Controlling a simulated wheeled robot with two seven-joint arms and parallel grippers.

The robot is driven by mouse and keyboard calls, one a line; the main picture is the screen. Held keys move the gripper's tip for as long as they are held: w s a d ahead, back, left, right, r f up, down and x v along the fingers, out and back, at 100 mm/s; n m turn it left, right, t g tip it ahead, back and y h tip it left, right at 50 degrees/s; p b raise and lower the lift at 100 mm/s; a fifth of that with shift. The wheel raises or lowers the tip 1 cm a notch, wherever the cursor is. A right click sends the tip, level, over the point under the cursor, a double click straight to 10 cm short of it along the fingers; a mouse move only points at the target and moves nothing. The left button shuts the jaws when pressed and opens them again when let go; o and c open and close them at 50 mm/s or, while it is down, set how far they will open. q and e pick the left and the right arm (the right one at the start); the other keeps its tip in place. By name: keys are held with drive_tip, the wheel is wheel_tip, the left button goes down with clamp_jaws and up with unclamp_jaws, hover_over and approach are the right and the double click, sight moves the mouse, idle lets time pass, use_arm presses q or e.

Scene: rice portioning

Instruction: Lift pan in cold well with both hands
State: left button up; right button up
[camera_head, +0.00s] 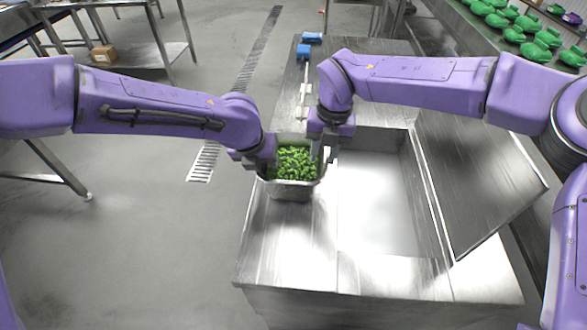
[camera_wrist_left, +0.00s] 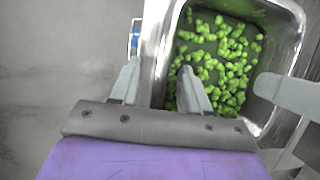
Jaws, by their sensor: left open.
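A metal pan (camera_head: 292,190) full of green pieces (camera_head: 297,162) is at the left side of the steel counter, left of the large open well (camera_head: 380,205). The head view does not show clearly whether it is sunk into the counter. My left gripper (camera_head: 262,170) is open at the pan's left wall. In the left wrist view, the fingers of my left gripper (camera_wrist_left: 160,75) straddle the pan's wall (camera_wrist_left: 165,60), one outside and one inside. My right gripper (camera_head: 325,152) is at the pan's right wall, its fingers apart. One of its fingers shows at the right in the wrist view.
A slanted steel lid (camera_head: 475,180) stands at the right of the well. Blue items (camera_head: 304,50) lie at the counter's far end. Green objects (camera_head: 515,33) line a belt at the back right. The counter in front of the pan is clear.

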use_arm(q)
clamp_jaws()
use_arm(e)
clamp_jaws()
drive_tip(key=shift+a, duration=0.1)
